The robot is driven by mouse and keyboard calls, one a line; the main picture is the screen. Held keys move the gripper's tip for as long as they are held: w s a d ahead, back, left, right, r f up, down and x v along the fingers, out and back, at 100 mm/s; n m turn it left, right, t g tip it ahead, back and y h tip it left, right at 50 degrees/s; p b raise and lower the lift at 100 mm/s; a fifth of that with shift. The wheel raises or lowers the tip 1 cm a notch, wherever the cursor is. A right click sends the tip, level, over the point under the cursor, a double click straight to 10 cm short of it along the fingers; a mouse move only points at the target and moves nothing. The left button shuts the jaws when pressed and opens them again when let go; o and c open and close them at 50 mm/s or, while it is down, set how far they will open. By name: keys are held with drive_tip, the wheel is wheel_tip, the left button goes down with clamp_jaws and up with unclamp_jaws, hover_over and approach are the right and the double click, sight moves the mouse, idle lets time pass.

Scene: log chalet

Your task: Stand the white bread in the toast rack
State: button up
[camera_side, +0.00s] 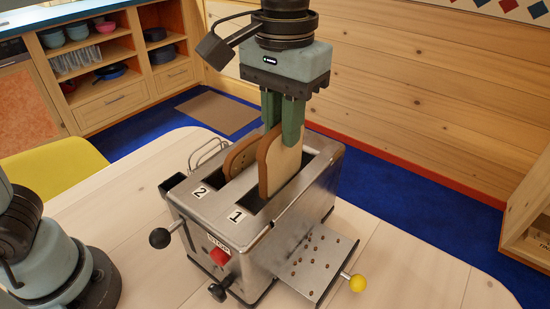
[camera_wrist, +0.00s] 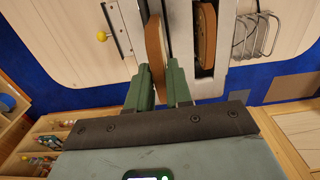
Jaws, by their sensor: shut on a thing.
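The white bread (camera_side: 281,168) is a pale slice with a brown crust, upright at slot 1 of the steel toaster (camera_side: 238,214). My gripper (camera_side: 284,125) is shut on its upper part from above. Its lower edge is at the slot; I cannot tell how deep it sits. In the wrist view the slice (camera_wrist: 154,45) is edge-on between the green fingers. A browner slice (camera_side: 241,155) stands in slot 2, and also shows in the wrist view (camera_wrist: 205,37). The wire toast rack (camera_side: 205,153) is behind the toaster, partly hidden; the wrist view shows it more clearly (camera_wrist: 257,36).
A crumb-strewn metal tray (camera_side: 315,256) with a yellow knob (camera_side: 357,283) juts from the toaster's right side. Black-knobbed levers (camera_side: 160,238) and a red button (camera_side: 220,256) are on its front. The pale wooden table (camera_side: 420,262) is bare at right.

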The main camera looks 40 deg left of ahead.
drive_tip(key=shift+r, duration=1.9)
wheel_tip(320, 180, up, 5)
drive_tip(key=shift+r, duration=0.1)
drive_tip(key=w+a, duration=0.4)
drive_tip(key=a, duration=0.7)
drive_tip(key=w+a, duration=0.4)
drive_tip(key=a, duration=0.8)
drive_tip(key=shift+f, duration=0.3)
wheel_tip(320, 180, down, 14)
drive_tip(key=shift+d+r, duration=0.15)
drive_tip(key=shift+c, duration=0.4)
drive_tip(key=shift+f, duration=0.4)
wheel_tip(320, 180, down, 9)
